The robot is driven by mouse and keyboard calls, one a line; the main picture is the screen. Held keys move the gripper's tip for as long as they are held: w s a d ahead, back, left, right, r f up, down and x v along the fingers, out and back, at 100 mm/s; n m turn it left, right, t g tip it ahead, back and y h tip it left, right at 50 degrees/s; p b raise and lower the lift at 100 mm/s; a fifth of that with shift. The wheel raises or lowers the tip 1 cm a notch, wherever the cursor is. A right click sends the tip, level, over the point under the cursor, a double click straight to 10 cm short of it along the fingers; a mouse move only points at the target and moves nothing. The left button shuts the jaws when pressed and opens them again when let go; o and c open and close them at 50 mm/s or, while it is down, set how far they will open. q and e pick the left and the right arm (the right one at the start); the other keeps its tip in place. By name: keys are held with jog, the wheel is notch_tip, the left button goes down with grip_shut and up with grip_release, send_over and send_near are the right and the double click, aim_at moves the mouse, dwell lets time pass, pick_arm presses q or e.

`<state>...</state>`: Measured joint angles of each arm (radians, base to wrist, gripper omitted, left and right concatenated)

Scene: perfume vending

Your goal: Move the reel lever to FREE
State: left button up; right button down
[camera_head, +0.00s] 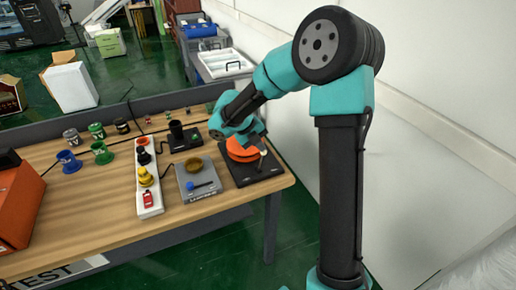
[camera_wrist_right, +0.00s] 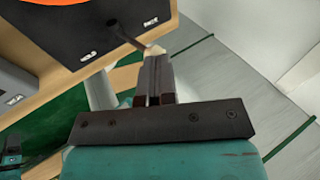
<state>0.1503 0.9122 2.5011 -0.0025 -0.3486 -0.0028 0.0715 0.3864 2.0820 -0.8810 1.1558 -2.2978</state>
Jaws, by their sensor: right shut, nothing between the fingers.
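The orange reel (camera_head: 240,150) sits on a black base plate (camera_head: 270,171) near the right end of the table. In the right wrist view, the dark lever (camera_wrist_right: 128,38) runs across the black plate (camera_wrist_right: 75,38) to a cream tip (camera_wrist_right: 153,50). One label reads like HOLD (camera_wrist_right: 88,56); another label (camera_wrist_right: 150,21) is too blurred to read surely. The lever lies between them. My right gripper (camera_wrist_right: 158,62) is shut and empty, its fingertips right at the cream tip; I cannot tell whether they touch. In the head view my right gripper (camera_head: 261,145) is above the plate.
To the left stand a grey scale-like device (camera_head: 198,185) with a blue knob, a white power strip (camera_head: 148,190) and several small spools (camera_head: 101,151). An orange box (camera_head: 18,205) is at the far left. The table's right edge is close to the plate.

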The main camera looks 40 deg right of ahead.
jog(key=shift+r, duration=0.1)
dwell(0.3)
jog(key=shift+r, duration=0.65)
jog(key=v, duration=1.4)
jog(key=shift+d+r, duration=0.2)
jog(key=shift+d, duration=0.1)
